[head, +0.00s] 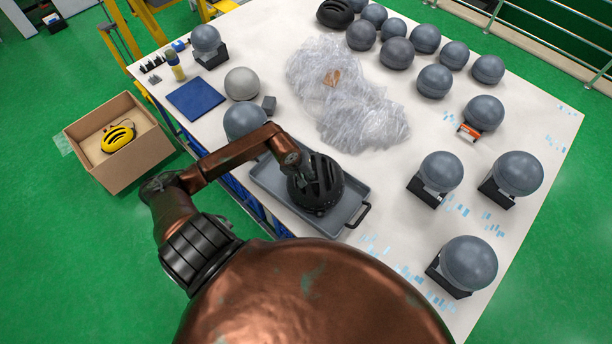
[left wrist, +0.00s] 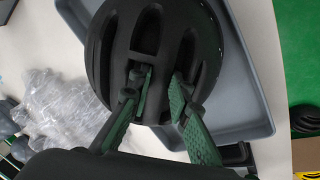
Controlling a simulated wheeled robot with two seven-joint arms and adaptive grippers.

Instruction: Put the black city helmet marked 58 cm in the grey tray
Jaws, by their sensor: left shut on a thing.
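The black helmet (head: 318,185) with long vent slots is at the grey tray (head: 268,179), over its front right part in the head view. My left gripper (head: 300,166) is shut on the helmet; its fingers (left wrist: 160,84) reach into the vents in the left wrist view. The helmet (left wrist: 158,30) covers part of the tray (left wrist: 252,85) there and overlaps one edge. I cannot tell whether it touches the tray floor. No size mark is readable. My right gripper is not in view.
Clear plastic wrap (head: 345,95) lies behind the tray. Several grey headforms, including one (head: 245,122) beside the tray, stand on the white table (head: 400,235). Another black helmet (head: 335,13) is at the back. A cardboard box (head: 128,175) holds a yellow helmet (head: 117,138).

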